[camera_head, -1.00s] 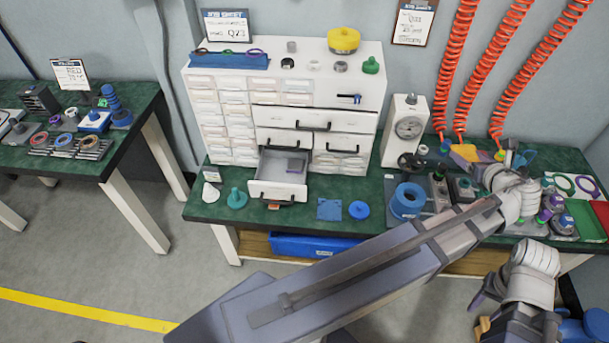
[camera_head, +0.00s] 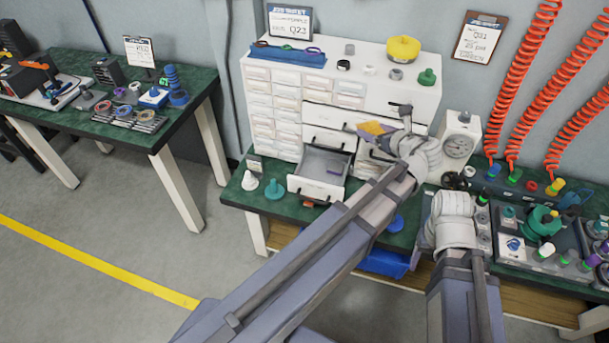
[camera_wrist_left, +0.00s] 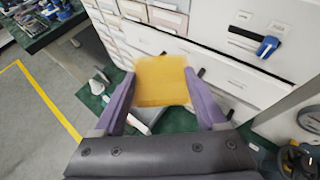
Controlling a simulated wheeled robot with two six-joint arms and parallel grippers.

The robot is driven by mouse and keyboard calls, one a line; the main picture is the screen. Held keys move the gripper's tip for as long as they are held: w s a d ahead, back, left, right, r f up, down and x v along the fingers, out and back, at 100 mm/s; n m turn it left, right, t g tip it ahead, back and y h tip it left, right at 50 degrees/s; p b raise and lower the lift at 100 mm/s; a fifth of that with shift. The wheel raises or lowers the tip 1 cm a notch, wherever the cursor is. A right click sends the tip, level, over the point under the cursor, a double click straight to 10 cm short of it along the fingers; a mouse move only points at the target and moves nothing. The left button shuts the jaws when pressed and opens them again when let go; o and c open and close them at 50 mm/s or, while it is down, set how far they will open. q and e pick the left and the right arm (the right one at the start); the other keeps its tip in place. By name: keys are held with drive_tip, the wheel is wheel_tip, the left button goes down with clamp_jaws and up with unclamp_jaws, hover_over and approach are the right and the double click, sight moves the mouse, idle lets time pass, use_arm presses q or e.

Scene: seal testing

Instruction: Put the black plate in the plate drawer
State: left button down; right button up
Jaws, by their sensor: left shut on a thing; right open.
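My left gripper (camera_head: 385,130) is shut on a yellow-orange square plate (camera_head: 372,128), held in front of the white cabinet's upper drawers. In the left wrist view the plate (camera_wrist_left: 161,80) lies between the two purple fingers. I cannot make out a clearly black plate. One cabinet drawer (camera_head: 318,188) is pulled open, below and left of the gripper.
The white cabinet (camera_head: 272,88) stands on the green bench, with a yellow round part (camera_head: 403,48) on top. A dial gauge (camera_head: 458,146) stands to its right. White and teal cones (camera_head: 274,189) sit left of the open drawer. Fixtures crowd the bench's right side.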

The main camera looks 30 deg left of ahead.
use_arm(q)
drive_tip(key=s+a+f+n+g+y+b, duration=0.1)
drive_tip(key=s+a+f+n+g+b, duration=0.1)
drive_tip(key=s+a+f+b, duration=0.5)
drive_tip(key=s+a+f+n+g+y+b, duration=0.1)
drive_tip(key=s+a+f+n+g+b, duration=0.2)
drive_tip(key=s+a+f+b, duration=0.4)
drive_tip(key=s+f+b, duration=0.4)
drive_tip(key=f+b, duration=0.1)
drive_tip(key=f, duration=0.1)
drive_tip(key=shift+a+f+n+g+b, duration=0.25)
drive_tip(key=shift+a+n+g+b, duration=0.05)
drive_tip(key=shift+a+g+b, duration=0.1)
drive_tip(key=shift+w, duration=0.15)
